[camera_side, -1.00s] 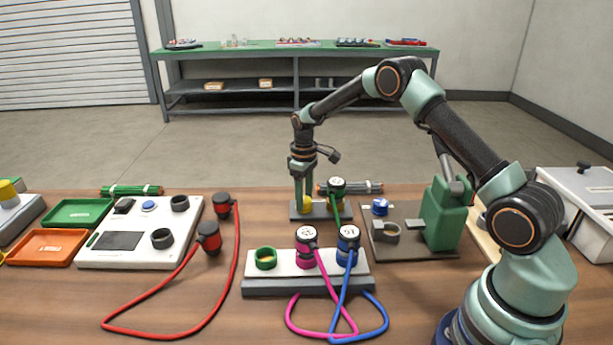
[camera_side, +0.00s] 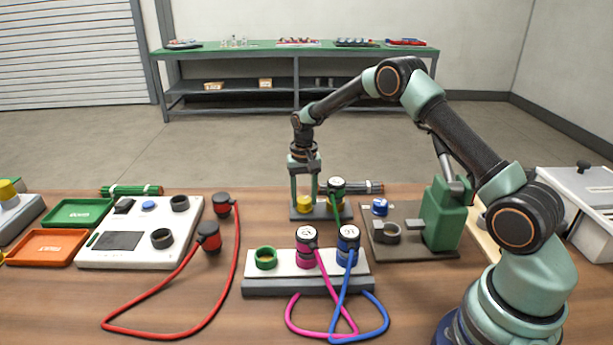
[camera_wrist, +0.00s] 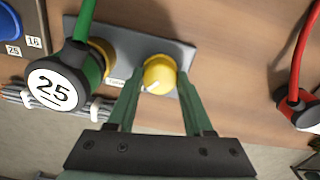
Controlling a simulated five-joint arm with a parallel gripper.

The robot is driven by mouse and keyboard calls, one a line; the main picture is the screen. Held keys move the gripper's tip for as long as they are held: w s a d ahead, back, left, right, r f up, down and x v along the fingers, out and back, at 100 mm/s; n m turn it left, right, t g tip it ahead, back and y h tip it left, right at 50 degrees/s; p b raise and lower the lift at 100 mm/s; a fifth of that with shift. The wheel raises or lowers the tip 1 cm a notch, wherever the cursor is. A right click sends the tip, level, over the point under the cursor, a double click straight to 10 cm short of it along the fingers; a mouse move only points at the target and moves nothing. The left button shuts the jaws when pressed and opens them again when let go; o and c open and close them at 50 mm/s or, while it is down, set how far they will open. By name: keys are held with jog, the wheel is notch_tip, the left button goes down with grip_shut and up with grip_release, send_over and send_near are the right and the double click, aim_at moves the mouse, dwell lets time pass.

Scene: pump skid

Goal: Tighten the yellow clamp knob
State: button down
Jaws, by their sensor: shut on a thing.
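The yellow clamp knob (camera_side: 304,204) sits on a small grey plate (camera_side: 325,217) behind the white socket block. In the wrist view the knob (camera_wrist: 160,72) is round and carries a white mark near its lower left edge. My gripper (camera_side: 304,198) points straight down over it, with one green finger on each side. In the wrist view my gripper (camera_wrist: 160,84) is shut on the knob, its fingertips against the knob's sides. The knob's underside is hidden.
A green-cabled plug (camera_side: 337,186) marked 25 stands close beside the knob, on the same plate. A grey bundle (camera_side: 362,187) lies behind it. Pink (camera_side: 306,240) and blue (camera_side: 348,240) plugs stand in the white block in front. Red plugs (camera_side: 209,237) are to the left.

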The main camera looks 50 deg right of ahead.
aim_at(304, 199)
jog(key=shift+m, duration=0.8)
jog(key=shift+c, duration=1.4)
grip_release()
jog(key=shift+r, duration=0.1)
notch_tip(304, 199, up, 12)
